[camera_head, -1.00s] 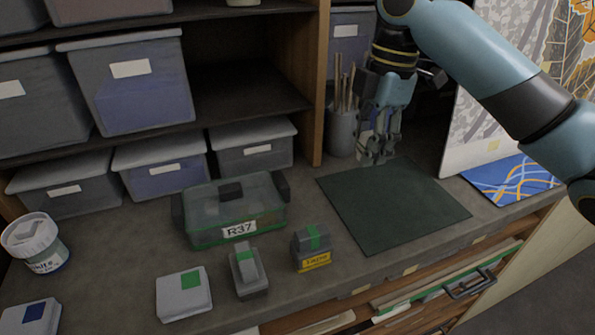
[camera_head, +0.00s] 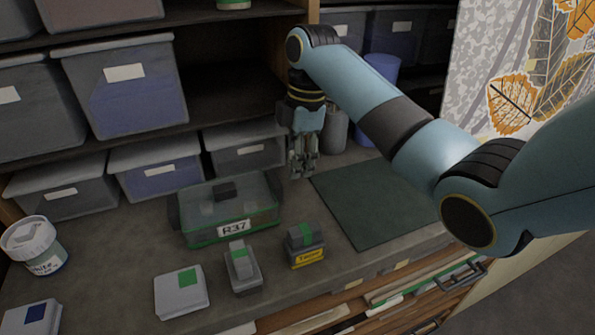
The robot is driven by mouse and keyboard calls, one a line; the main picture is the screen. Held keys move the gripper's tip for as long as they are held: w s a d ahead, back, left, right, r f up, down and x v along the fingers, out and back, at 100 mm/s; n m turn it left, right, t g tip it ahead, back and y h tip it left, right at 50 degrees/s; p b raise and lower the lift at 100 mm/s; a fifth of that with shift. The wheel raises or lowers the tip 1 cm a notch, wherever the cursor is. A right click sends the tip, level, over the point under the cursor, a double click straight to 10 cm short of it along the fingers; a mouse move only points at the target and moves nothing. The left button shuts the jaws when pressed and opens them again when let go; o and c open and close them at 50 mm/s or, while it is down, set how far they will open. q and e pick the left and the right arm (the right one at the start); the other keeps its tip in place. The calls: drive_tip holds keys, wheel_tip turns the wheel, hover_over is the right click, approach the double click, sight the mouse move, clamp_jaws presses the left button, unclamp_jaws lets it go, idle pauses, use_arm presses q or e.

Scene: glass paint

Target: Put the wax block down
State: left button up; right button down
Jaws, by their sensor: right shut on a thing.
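My right gripper (camera_head: 302,168) points down, shut, just off the far left corner of the dark green mat (camera_head: 375,200). It holds a thing that I take to be the wax block, but it is too small and too covered by the fingers to make out clearly. The gripper is above the worktop; I cannot tell how high. My left gripper is not in view.
The clear box marked R37 (camera_head: 232,228) is left of the gripper. A grey pot (camera_head: 334,132) stands behind. The mat's visible part is bare.

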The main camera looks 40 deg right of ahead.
wheel_tip(320, 180, down, 3)
drive_tip(key=shift+s+r+p, duration=0.1)
drive_tip(key=shift+p, duration=0.9)
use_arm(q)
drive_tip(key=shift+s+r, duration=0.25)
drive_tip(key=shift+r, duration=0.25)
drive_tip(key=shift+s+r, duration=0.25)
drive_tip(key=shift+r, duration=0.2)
use_arm(e)
drive_tip(key=shift+f, duration=0.3)
drive_tip(key=c, duration=1)
unclamp_jaws()
drive_tip(key=shift+c, duration=0.2)
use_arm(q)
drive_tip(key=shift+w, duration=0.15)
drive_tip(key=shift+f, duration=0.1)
use_arm(e)
drive_tip(key=shift+f, duration=0.1)
